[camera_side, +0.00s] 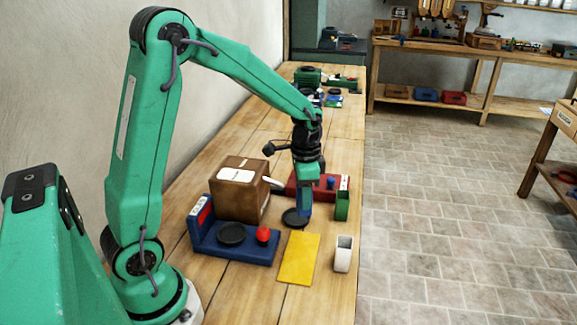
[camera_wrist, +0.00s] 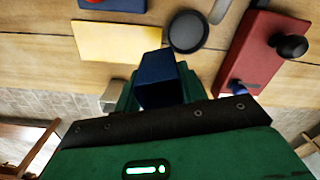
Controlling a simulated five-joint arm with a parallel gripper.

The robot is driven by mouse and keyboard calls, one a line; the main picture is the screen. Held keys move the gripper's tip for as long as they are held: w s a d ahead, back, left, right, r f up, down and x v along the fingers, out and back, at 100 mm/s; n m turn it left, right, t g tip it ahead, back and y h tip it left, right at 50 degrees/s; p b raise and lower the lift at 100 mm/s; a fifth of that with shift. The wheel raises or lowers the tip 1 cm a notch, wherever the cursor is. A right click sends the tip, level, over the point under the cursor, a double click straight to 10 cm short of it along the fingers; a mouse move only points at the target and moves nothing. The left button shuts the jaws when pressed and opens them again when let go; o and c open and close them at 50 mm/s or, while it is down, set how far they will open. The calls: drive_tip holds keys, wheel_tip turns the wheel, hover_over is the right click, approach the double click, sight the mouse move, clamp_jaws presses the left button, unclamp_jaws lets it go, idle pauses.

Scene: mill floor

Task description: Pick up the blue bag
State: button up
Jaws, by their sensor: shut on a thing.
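The blue bag (camera_side: 304,209) is a small, dark blue, upright block-like pouch. In the side view it hangs below my gripper (camera_side: 306,187), just beside a flat black disc (camera_side: 291,219). In the wrist view the bag (camera_wrist: 158,82) stands between the green jaws of my gripper (camera_wrist: 158,98), which are shut on it. Its upper part is nearest the camera. I cannot tell whether its bottom touches the table.
A yellow sheet (camera_side: 298,259), a white cup (camera_side: 343,254) and a green open box (camera_side: 342,206) are close by. A red base (camera_wrist: 246,48) lies behind. A blue base (camera_side: 232,250) with a red ball and a brown carton (camera_side: 240,203) stand left.

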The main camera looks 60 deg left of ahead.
drive_tip(key=s+d+r, duration=0.1)
drive_tip(key=d+r, duration=0.2)
drive_tip(key=d, duration=0.3)
drive_tip(key=shift+s+r, duration=0.35)
drive_tip(key=shift+r, duration=0.05)
drive_tip(key=shift+r, duration=0.1)
wheel_tip(320, 180, up, 5)
drive_tip(key=s+a+n, duration=0.2)
drive_tip(key=s+a, duration=0.4)
drive_tip(key=a, duration=0.1)
drive_tip(key=s+a+n, duration=0.3)
drive_tip(key=s+a, duration=0.2)
drive_tip(key=s, duration=0.5)
wheel_tip(320, 180, down, 6)
drive_tip(key=shift+f, duration=0.25)
drive_tip(key=shift+f, duration=2.8)
